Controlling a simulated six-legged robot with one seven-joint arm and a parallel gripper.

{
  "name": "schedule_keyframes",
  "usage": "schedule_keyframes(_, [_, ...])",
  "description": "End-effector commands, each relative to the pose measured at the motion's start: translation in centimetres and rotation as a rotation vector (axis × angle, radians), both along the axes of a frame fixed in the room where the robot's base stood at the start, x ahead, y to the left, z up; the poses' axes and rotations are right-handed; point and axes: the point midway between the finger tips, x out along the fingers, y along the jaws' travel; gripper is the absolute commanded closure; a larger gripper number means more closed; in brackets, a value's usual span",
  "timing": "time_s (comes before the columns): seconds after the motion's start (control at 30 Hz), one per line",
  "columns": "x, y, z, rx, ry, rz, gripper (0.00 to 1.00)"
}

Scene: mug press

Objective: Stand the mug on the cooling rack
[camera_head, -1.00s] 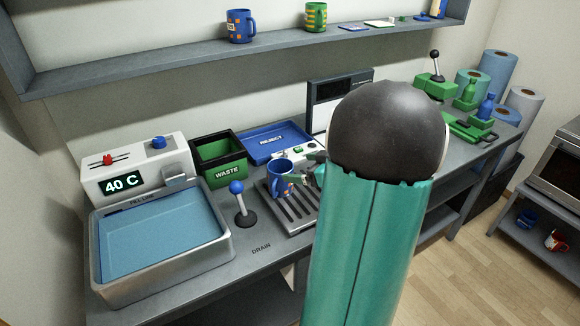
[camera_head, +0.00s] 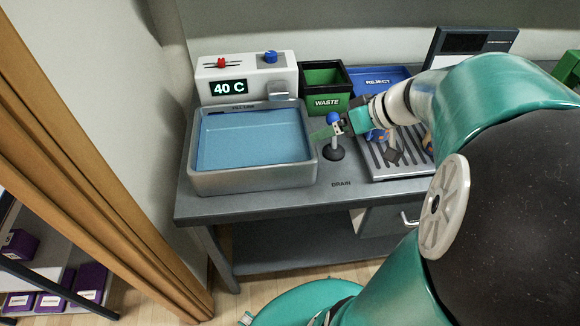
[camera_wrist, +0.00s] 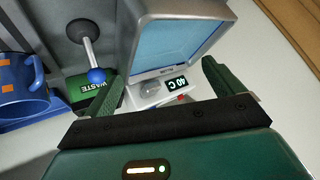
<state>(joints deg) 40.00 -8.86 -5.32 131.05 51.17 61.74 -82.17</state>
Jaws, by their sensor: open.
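The blue mug with orange squares (camera_wrist: 22,92) is at the left edge of the wrist view, with its handle towards the gripper. In the head view the mug (camera_head: 377,135) shows only in part behind my gripper. It appears to be on the slatted metal rack (camera_head: 372,168); I cannot tell whether this is the cooling rack. My gripper (camera_head: 328,130) is open and empty, left of the mug and close to the blue-knobbed lever. In the wrist view my gripper (camera_wrist: 163,82) has its fingers spread, apart from the mug.
The lever's blue knob (camera_wrist: 96,75) is close to one finger. A water basin (camera_head: 190,182) is left of the lever, below a white 40 C unit (camera_head: 262,75). A green WASTE bin (camera_head: 325,90) and blue REJECT tray (camera_head: 372,78) are behind. The counter front is clear.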

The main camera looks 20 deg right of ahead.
Motion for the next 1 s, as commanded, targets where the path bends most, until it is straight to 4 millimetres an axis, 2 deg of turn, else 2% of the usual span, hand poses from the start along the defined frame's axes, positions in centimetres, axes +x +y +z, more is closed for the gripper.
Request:
schedule_keyframes(0.03, [-0.5, 3.0, 0.5, -0.022, 0.058, 0.024, 0.07])
schedule_keyframes(0.1, [-1.6, 6.2, 0.8, -0.055, 0.14, 0.024, 0.07])
schedule_keyframes(0.2, [-3.4, 9.7, 1.1, -0.125, 0.227, 0.0, 0.07])
schedule_keyframes(0.3, [-5.2, 12.4, 1.6, -0.207, 0.269, -0.049, 0.07])
schedule_keyframes(0.4, [-6.8, 14.3, 2.3, -0.28, 0.263, -0.116, 0.07])
schedule_keyframes(0.6, [-8.5, 15.8, 3.4, -0.344, 0.196, -0.224, 0.07])
schedule_keyframes(1.0, [-8.7, 15.9, 3.6, -0.349, 0.185, -0.251, 0.07])
